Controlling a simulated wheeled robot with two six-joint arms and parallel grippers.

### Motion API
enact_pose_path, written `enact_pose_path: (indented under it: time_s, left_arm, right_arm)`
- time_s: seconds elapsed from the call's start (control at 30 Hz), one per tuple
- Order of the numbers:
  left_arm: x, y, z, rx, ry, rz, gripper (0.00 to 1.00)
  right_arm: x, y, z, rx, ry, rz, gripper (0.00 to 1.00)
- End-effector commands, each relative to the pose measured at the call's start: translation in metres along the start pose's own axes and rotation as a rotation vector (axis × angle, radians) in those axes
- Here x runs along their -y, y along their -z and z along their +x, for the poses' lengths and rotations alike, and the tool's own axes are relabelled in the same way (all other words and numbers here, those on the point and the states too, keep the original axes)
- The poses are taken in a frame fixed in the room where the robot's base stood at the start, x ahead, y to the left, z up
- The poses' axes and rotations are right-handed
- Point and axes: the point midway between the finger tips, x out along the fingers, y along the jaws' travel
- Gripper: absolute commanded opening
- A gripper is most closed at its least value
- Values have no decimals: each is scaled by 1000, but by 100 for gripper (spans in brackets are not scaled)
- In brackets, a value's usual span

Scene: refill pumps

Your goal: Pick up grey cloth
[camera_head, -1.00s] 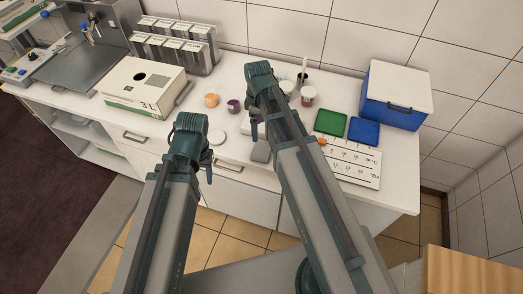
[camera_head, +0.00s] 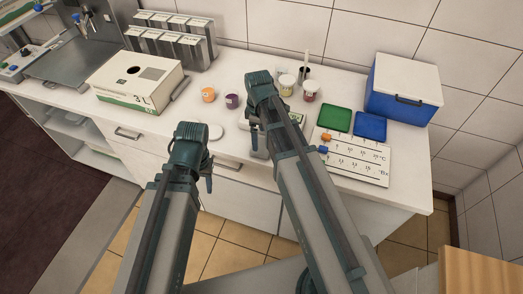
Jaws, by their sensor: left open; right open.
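I cannot clearly make out a grey cloth. A small grey patch shows by the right gripper's finger at the counter's front edge, but I cannot tell cloth from finger there. Part of the counter is hidden behind my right arm. My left gripper (camera_head: 198,160) is open and empty, in front of the counter near a white round lid (camera_head: 214,132). My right gripper (camera_head: 256,115) is open over the counter, partly hidden by its own wrist. A green flat square (camera_head: 335,117) and a blue flat square (camera_head: 368,126) lie to its right.
An orange cup (camera_head: 208,94), a purple cup (camera_head: 232,101) and lidded jars (camera_head: 310,91) stand around the grippers. A blue box with white lid (camera_head: 404,88) is at right. A white carton (camera_head: 138,82) is at left. A marked white board (camera_head: 357,160) lies at the front right.

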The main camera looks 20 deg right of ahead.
Motion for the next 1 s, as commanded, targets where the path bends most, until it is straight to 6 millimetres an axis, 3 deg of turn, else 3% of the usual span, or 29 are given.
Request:
enact_pose_path:
  time_s: [0.5,0.8,1.0]
  left_arm:
    - [-5,3,51,0,0,0,50]
    - [-5,3,51,0,0,0,50]
    - [-5,3,51,0,0,0,50]
  right_arm:
    - [-2,-9,51,0,0,0,100]
    - [-2,-9,51,0,0,0,100]
    - [-2,-9,51,0,0,0,64]
